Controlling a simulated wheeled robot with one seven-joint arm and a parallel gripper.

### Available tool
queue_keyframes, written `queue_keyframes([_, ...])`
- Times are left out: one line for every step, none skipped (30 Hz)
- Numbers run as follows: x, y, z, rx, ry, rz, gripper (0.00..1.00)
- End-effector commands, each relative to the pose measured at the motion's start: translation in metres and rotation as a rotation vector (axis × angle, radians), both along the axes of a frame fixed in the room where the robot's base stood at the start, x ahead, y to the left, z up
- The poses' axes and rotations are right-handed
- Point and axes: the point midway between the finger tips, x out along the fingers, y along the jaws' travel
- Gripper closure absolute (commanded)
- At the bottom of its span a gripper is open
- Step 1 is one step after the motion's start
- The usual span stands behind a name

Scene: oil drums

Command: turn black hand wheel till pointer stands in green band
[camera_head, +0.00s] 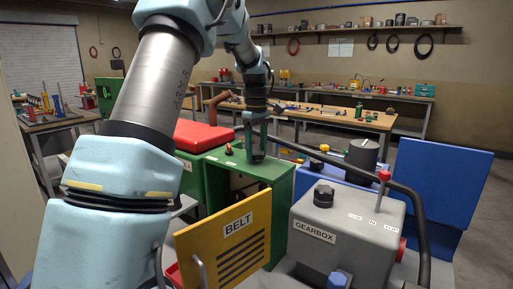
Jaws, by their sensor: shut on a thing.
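My gripper (257,152) reaches down at the top of the green cabinet (284,181), near the picture's middle. Its jaws are shut on a small dark part there, too small and too covered to tell whether it is the black hand wheel. I cannot make out a pointer or a green band in this view. A black knob (323,195) stands on top of the grey gearbox (312,220), apart from my gripper. A larger dark round part (362,153) sits on the blue machine behind the gearbox, also apart from it.
A yellow BELT door (226,240) hangs open at the cabinet's front. A red-knobbed lever (383,188) and a thick dark pipe (418,215) rise at the gearbox. A red lid (203,136) lies left of the cabinet. Workbenches (325,115) stand behind.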

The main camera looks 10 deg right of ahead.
Motion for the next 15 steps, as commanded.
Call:
queue_keyframes([0.0001,0.0004,0.0016,0.001,0.001,-0.043,0.91])
queue_keyframes([0.0001,0.0004,0.0016,0.001,0.0,-0.071,0.91])
queue_keyframes([0.0001,0.0003,0.0016,0.001,-0.001,-0.11,0.91])
queue_keyframes([0.0002,0.0004,0.0016,0.001,-0.001,-0.138,0.91])
queue_keyframes([0.0002,0.0004,0.0016,0.001,-0.001,-0.167,0.91])
queue_keyframes([0.0003,0.0003,0.0016,0.0,-0.001,-0.205,0.91])
queue_keyframes([0.0003,0.0003,0.0016,0.0,0.0,-0.234,0.91])
queue_keyframes([0.0003,0.0003,0.0016,0.0,0.0,-0.262,0.91])
queue_keyframes([0.0003,0.0003,0.0016,0.0,0.0,-0.3,0.91])
queue_keyframes([0.0003,0.0003,0.0016,0.0,0.0,-0.328,0.91])
queue_keyframes([0.0003,0.0003,0.0016,0.0,0.0,-0.357,0.91])
queue_keyframes([0.0003,0.0003,0.0016,0.0,0.0,-0.395,0.91])
queue_keyframes([0.0003,0.0002,0.0015,0.0,0.0,-0.423,0.91])
queue_keyframes([0.0003,0.0002,0.0015,0.0,0.0,-0.451,0.91])
queue_keyframes([0.0002,0.0002,0.0015,0.0,0.0,-0.49,0.91])
